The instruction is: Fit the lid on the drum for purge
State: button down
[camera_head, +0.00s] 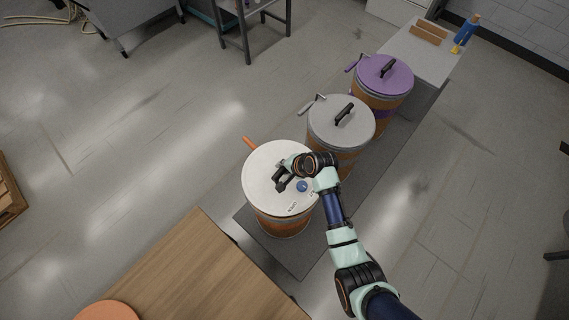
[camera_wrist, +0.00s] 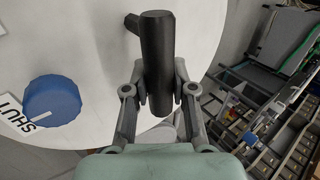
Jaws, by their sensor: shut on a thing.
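A round white lid (camera_head: 268,160) with a black bar handle and a blue knob (camera_head: 302,186) covers the top of the nearest drum (camera_head: 283,224), which has an orange-brown body. I cannot tell whether the lid rests fully on the rim or sits slightly above it. My gripper (camera_head: 285,177) is shut on the lid's black handle, which also shows between the fingers in the wrist view (camera_wrist: 157,50). In that view the blue knob (camera_wrist: 52,100) sits beside a label reading SHUT. An orange lever (camera_head: 250,144) sticks out at the drum's far left side. No purge label is readable.
A grey-lidded drum (camera_head: 325,118) and a purple-lidded drum (camera_head: 372,78) stand behind in a row, both with black handles. A wooden table (camera_head: 190,265) at lower left carries a round orange thing (camera_head: 107,311). A pale bench (camera_head: 432,62) stands beyond. Floor left of the drums is clear.

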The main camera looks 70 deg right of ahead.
aim_at(284, 171)
notch_tip(284, 171, down, 3)
jog(key=b, duration=0.3)
jog(key=shift+d+f, duration=0.1)
jog(key=shift+f, duration=0.55)
jog(key=shift+f, duration=0.4)
dwell(0.9)
jog(key=shift+f, duration=0.2)
jog(key=shift+c, duration=2)
grip_release()
